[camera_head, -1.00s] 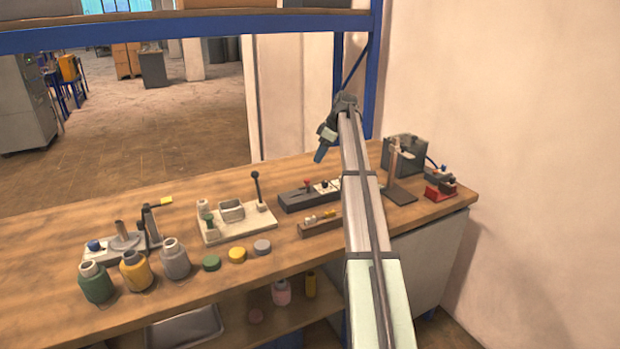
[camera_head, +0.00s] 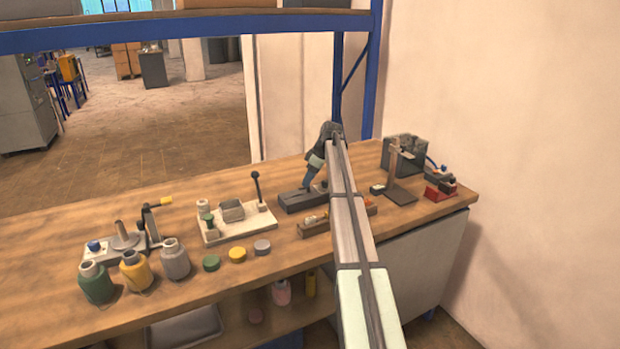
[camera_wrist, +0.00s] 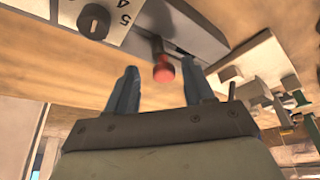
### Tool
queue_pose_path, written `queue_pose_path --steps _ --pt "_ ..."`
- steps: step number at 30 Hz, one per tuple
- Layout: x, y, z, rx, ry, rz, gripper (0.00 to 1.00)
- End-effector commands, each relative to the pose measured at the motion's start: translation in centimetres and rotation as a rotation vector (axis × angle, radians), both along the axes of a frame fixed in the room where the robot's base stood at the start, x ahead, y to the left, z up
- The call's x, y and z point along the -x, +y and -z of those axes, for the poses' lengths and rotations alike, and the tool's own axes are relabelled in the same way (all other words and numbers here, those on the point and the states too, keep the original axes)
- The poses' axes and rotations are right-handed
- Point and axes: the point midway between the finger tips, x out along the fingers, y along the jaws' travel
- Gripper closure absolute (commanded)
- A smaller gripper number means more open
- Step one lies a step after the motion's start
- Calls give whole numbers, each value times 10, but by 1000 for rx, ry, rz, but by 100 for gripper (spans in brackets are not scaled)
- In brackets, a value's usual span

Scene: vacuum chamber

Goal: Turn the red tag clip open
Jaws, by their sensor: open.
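A small red-ended piece (camera_wrist: 163,70) stands on a dark grey block, which shows in the head view (camera_head: 297,203) at the middle of the bench. I take it for the red tag clip. In the wrist view it sits in line with the gap between my two blue fingers. My gripper (camera_wrist: 162,80) is open and empty, with a finger on either side of that line. I cannot tell whether the tips reach around the red end. In the head view my gripper (camera_head: 307,186) points down over the block and hides the red end.
A white plate with a dial and numbers (camera_wrist: 110,15) adjoins the block. A cream fixture with a black lever (camera_head: 257,190) stands to the left. A brown post stand (camera_head: 400,193) and a red-based device (camera_head: 440,192) stand to the right. Several bottles and discs line the front.

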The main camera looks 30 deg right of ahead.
Motion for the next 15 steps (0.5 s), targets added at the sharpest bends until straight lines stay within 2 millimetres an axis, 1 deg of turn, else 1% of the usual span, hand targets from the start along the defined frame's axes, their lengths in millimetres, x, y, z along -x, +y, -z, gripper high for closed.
queue_pose_path --steps 4,5,15 --pt "0 0 0 0 0 0 48" --pt "0 0 0 0 0 0 50" --pt "0 0 0 0 0 0 82"
